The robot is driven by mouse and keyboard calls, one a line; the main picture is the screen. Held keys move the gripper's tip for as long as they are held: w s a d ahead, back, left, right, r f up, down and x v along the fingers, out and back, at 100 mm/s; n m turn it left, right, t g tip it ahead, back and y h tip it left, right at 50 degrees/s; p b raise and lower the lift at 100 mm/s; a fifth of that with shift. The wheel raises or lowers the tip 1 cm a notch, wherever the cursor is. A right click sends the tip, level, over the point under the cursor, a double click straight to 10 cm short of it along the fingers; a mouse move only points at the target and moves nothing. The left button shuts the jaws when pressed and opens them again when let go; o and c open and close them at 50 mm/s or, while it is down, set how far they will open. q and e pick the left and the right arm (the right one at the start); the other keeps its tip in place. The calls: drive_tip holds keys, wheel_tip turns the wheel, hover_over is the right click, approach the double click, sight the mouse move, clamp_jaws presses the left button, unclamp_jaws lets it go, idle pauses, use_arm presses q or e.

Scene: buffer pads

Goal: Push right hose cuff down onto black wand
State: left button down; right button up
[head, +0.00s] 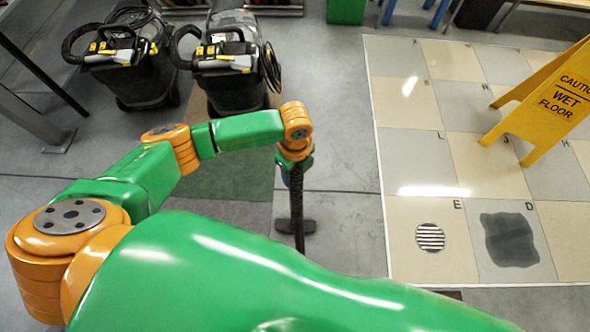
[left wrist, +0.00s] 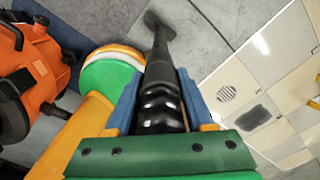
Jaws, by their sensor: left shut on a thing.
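My left gripper (head: 297,174) is at the end of my arm near the middle of the head view, pointing down. In the left wrist view its two blue fingers are shut on a ribbed black piece (left wrist: 160,105), which looks like the hose cuff. A straight black wand (head: 298,210) runs down from the gripper to a dark floor head (head: 310,227). In the left wrist view the wand (left wrist: 160,45) leads away from the fingers in line with the cuff. I cannot tell how far the cuff sits over the wand. My right gripper is not in view.
Two black vacuum machines (head: 128,75) (head: 240,85) stand at the back left. A yellow wet-floor sign (head: 541,97) stands on the tiled area at right. In the left wrist view, round pads (left wrist: 108,80) and an orange machine (left wrist: 42,70) lie close at left.

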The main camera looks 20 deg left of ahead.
use_arm(q)
drive_tip(key=shift+p, duration=0.3)
drive_tip(key=shift+f, duration=0.3)
idle(0.3)
drive_tip(key=shift+c, duration=1)
unclamp_jaws()
drive_tip(key=shift+r, duration=0.15)
